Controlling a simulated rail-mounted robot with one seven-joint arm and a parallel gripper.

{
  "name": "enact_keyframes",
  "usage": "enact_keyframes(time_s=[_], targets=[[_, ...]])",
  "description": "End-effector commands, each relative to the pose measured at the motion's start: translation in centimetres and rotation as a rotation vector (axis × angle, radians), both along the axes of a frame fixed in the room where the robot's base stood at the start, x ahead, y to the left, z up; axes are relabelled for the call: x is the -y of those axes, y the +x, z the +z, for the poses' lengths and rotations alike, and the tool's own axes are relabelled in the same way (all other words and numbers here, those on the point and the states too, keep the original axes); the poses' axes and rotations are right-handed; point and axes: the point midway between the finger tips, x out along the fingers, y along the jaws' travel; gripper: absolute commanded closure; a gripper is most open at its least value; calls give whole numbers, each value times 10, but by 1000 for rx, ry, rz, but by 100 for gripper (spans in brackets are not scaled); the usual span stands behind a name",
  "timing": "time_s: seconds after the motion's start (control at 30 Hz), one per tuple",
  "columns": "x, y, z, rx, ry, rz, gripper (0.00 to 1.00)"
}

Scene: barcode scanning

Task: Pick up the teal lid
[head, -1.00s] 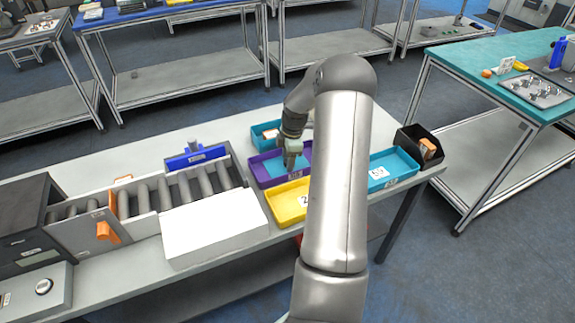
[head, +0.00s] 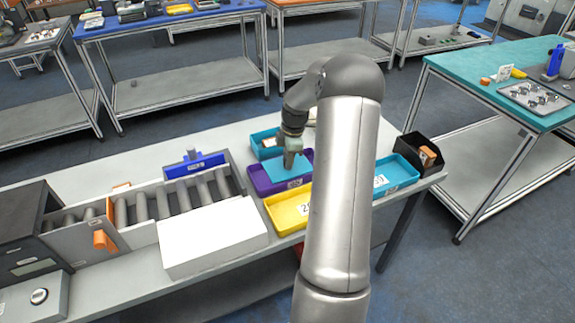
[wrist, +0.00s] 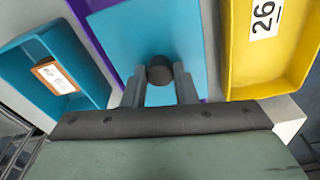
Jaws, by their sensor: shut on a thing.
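The teal lid (head: 282,170) is a flat blue-teal panel with a dark round knob. In the head view it is at the purple tray (head: 256,181), seemingly raised a little above it. In the wrist view the lid (wrist: 145,35) fills the middle, with purple edges showing beside it. My gripper (wrist: 160,86) has its two fingers on either side of the dark knob (wrist: 160,73) and is shut on it. In the head view my gripper (head: 289,160) points down at the lid. The tray's inside is hidden under the lid.
A yellow tray (head: 284,222) is in front of the purple one. A teal tray (head: 258,148) with a small box stands behind it. Another teal tray (head: 399,176) and a black bin (head: 410,146) are to the right, a roller conveyor (head: 205,188) to the left.

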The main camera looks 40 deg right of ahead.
Motion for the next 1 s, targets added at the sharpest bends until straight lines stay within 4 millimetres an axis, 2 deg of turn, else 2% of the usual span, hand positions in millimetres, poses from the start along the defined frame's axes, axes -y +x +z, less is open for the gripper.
enact_keyframes(time_s=[0.2,0.3,0.5,0.7,1.0], targets=[[-17,-36,47,3,-6,-3,97],[-30,-61,57,0,-3,-3,97],[-49,-96,76,1,-3,-2,97],[-57,-112,85,1,-2,-1,97],[-59,-115,86,0,0,-1,97]])
